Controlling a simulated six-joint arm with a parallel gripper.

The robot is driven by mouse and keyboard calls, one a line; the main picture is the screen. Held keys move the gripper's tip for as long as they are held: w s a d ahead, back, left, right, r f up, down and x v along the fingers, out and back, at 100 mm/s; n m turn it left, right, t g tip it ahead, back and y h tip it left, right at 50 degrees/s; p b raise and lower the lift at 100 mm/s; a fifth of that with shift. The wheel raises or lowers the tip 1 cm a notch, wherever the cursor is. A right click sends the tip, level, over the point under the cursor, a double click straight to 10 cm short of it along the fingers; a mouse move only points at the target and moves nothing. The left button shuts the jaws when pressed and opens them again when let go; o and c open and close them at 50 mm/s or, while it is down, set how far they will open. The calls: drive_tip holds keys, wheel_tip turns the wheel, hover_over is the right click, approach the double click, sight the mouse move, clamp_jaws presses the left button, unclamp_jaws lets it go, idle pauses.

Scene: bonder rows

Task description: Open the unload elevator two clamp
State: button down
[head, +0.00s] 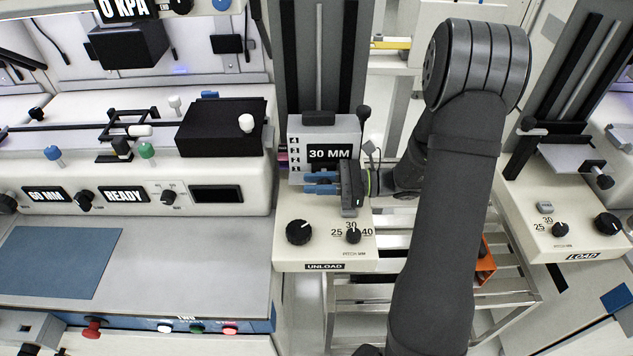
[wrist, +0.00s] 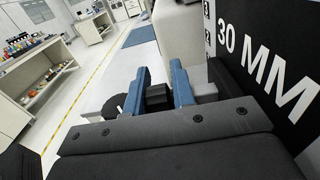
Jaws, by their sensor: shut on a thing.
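The unload elevator (head: 325,254) stands in the middle of the head view, with an UNLOAD label in front and a 30 MM display (head: 330,154) on its grey block. In the wrist view, the fingers (wrist: 158,78) are shut on a small black knob (wrist: 157,97), which I take to be the clamp's. The gripper hides this knob in the head view, and its turned position cannot be told.
Below my gripper are a large black dial (head: 299,232) and a pitch knob (head: 353,236). A black ball-topped lever (head: 364,112) rises at the block's right. The bonder (head: 130,205) stands left, the load elevator (head: 561,225) right. A metal rack (head: 372,300) is below my arm.

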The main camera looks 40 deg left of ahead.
drive_tip(key=shift+s+d, duration=0.9)
drive_tip(key=c, duration=1.2)
unclamp_jaws()
drive_tip(key=shift+w, duration=0.1)
drive_tip(key=v, duration=1.7)
drive_tip(key=shift+w+d+r, duration=0.1)
drive_tip(key=x, duration=1.7)
drive_tip(key=shift+a, duration=0.3)
